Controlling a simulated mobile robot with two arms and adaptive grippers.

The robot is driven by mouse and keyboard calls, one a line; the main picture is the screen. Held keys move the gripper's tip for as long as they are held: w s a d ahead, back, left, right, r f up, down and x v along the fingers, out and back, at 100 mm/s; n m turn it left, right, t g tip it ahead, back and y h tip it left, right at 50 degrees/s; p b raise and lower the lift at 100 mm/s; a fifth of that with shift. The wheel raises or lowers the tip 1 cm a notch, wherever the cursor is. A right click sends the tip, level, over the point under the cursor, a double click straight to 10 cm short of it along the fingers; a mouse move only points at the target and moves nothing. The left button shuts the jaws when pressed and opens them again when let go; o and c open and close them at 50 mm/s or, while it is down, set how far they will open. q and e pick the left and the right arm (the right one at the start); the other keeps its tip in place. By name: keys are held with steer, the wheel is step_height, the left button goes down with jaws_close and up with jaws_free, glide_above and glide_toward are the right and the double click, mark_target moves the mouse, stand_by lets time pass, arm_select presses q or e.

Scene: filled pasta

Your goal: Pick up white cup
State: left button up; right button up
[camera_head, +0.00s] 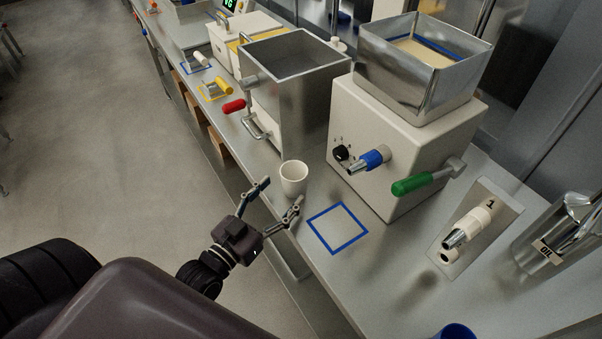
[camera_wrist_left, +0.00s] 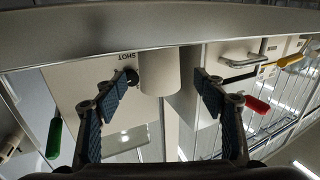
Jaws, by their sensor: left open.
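The white cup (camera_head: 293,179) stands upright on the metal counter near its front edge, in front of the machines. My left gripper (camera_head: 281,198) is open, with one finger to the left of the cup and one to its front right. In the left wrist view the cup (camera_wrist_left: 160,72) shows upside down, centred ahead of the two spread fingers (camera_wrist_left: 160,95). The fingers look apart from the cup. My right gripper is not in view.
A blue square outline (camera_head: 338,229) marks the counter right of the cup. A white machine (camera_head: 400,150) with a green handle (camera_head: 414,185) stands behind it. A steel container (camera_head: 300,95) with a red handle (camera_head: 233,106) stands behind the cup. A nozzle holder (camera_head: 477,229) and oil can (camera_head: 553,240) are at right.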

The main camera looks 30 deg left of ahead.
mark_target(287, 186)
arm_select(q)
steer(key=shift+w+d+r+p, duration=0.15)
steer(key=shift+w+p, duration=0.1)
steer(key=shift+w, duration=0.2)
steer(key=shift+w+r+p, duration=0.15)
steer(key=shift+w+p, duration=0.05)
steer(key=shift+w, duration=0.25)
steer(key=shift+w+d+f+p, duration=0.1)
steer(key=shift+w+p, duration=0.15)
steer(key=shift+w, duration=0.4)
steer(key=shift+w+d+f+p, duration=0.1)
steer(key=shift+w+p, duration=0.1)
steer(key=shift+w, duration=0.4)
steer(key=shift+w+d+f, duration=0.1)
steer(key=shift+w, duration=0.75)
steer(key=c, duration=1.2)
steer(key=shift+o, duration=0.2)
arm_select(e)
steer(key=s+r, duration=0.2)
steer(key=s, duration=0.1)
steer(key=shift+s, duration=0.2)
